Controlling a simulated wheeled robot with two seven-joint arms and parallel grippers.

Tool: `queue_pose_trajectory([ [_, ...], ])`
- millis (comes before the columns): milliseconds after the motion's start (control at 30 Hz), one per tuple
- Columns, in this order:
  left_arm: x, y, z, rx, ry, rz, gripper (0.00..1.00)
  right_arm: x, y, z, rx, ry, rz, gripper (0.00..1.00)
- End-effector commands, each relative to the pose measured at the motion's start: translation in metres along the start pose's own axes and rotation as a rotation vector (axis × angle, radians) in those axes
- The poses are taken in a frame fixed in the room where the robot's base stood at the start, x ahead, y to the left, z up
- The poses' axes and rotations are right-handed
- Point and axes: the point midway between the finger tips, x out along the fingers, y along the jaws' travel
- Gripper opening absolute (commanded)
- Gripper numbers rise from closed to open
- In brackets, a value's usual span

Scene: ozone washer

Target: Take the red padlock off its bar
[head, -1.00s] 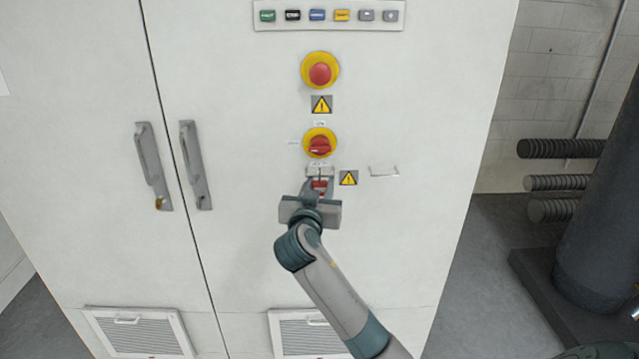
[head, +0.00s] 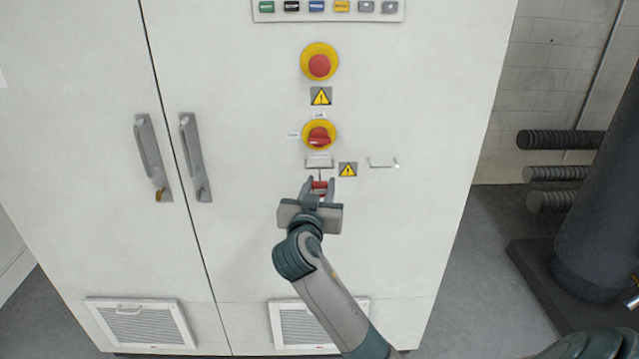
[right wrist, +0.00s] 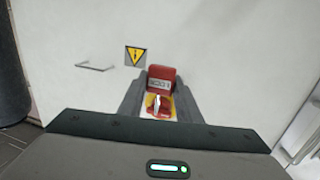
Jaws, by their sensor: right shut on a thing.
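The red padlock (head: 319,187) is between the fingers of my right gripper (head: 319,188), which is shut on it. The padlock also shows in the right wrist view (right wrist: 160,75), with white lettering on its face, between the dark fingers (right wrist: 155,92). A small pale bar (head: 319,162) is on the cabinet door just above it, below the red and yellow rotary switch (head: 319,135). A gap shows between padlock body and bar; I cannot tell whether the shackle still touches the bar. My left gripper is not in view.
A second pale bar (head: 383,163) is to the right, past a yellow warning sign (head: 348,170). A red emergency button (head: 319,65) is higher up. Door handles (head: 195,158) are to the left. The door below the gripper is bare down to a vent (head: 300,326).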

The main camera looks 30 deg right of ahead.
Motion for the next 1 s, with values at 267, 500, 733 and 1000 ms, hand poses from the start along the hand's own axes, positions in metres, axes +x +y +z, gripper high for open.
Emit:
queue_pose_trajectory([
  [267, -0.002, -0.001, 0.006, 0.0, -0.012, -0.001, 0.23, -0.012, 0.002, 0.001, 0.002, -0.001, -0.001, 0.07],
  [500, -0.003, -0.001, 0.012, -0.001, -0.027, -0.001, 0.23, -0.021, 0.004, 0.001, 0.0, -0.001, -0.001, 0.07],
  [733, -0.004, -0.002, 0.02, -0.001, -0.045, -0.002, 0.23, -0.031, 0.006, 0.002, 0.001, -0.001, -0.001, 0.07],
  [1000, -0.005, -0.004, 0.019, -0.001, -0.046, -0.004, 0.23, -0.042, 0.008, 0.002, 0.001, 0.0, -0.001, 0.07],
])
